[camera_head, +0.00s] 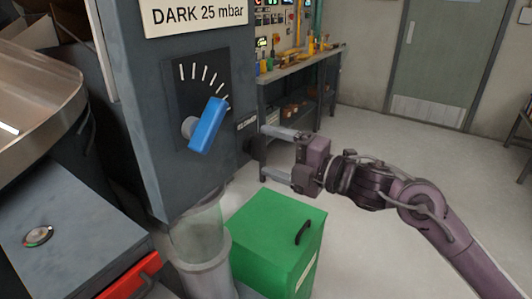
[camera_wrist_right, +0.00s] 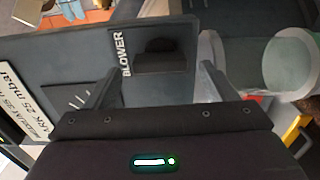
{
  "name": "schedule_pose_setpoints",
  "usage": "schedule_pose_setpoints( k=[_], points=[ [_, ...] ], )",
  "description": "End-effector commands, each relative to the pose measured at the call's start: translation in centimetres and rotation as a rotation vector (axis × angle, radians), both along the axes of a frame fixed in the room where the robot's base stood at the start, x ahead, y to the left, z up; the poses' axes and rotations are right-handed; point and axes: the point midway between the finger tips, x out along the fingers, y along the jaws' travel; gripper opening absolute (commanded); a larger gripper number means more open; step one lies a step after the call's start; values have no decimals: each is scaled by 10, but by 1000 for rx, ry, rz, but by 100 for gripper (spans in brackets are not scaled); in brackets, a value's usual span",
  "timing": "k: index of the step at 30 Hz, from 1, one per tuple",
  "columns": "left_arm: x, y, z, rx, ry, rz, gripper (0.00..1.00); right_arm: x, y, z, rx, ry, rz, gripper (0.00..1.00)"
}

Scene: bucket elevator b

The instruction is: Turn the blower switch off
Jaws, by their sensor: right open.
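The blower switch is a dark block in the right wrist view (camera_wrist_right: 160,58), on a grey panel beside the white BLOWER label (camera_wrist_right: 125,53). Whether it is on or off I cannot tell. In the head view the label (camera_head: 246,122) sits at the right edge of the dark cabinet (camera_head: 150,110), and the switch is hard to make out. My right gripper (camera_head: 264,151) is open and empty, its two fingers reaching left toward that edge. In the wrist view its fingers (camera_wrist_right: 160,72) stand on either side of the switch, and contact is not clear. My left gripper is not in view.
A blue lever (camera_head: 207,125) is on the cabinet's dial, under a DARK 25 mbar sign (camera_head: 197,15). A green box (camera_head: 275,235) stands below my right gripper, beside a clear pipe (camera_head: 198,235). A bench (camera_head: 300,65) is behind. The floor at right is free.

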Motion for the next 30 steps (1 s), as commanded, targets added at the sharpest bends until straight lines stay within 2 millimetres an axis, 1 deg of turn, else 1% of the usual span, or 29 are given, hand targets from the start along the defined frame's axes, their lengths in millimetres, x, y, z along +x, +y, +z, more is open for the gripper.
schedule_pose_setpoints(
  k=[1, 3, 7, 9, 15, 22, 23, 26, 29, 30],
  points=[
    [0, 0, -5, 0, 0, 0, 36, -5, -9, -4, -4, 1, -3, 78],
    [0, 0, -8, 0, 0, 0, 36, -12, -20, -5, -5, 1, -3, 78],
    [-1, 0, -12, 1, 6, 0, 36, -23, -36, -4, -4, 3, -2, 78],
    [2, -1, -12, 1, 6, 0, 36, -27, -41, -3, -4, 1, -1, 78],
    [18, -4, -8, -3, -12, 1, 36, -32, -47, -1, -3, 2, 1, 78],
    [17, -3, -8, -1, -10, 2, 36, -30, -47, -2, 1, 5, -3, 78],
    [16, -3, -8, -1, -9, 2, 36, -28, -48, -3, 6, 13, -8, 78],
    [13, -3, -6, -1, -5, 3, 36, -8, -59, -18, 53, 74, -53, 78],
    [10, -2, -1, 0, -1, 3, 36, 25, -80, -52, 142, 196, -143, 78],
    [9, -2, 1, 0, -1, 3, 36, 39, -92, -72, 184, 256, -190, 78]
  ],
)
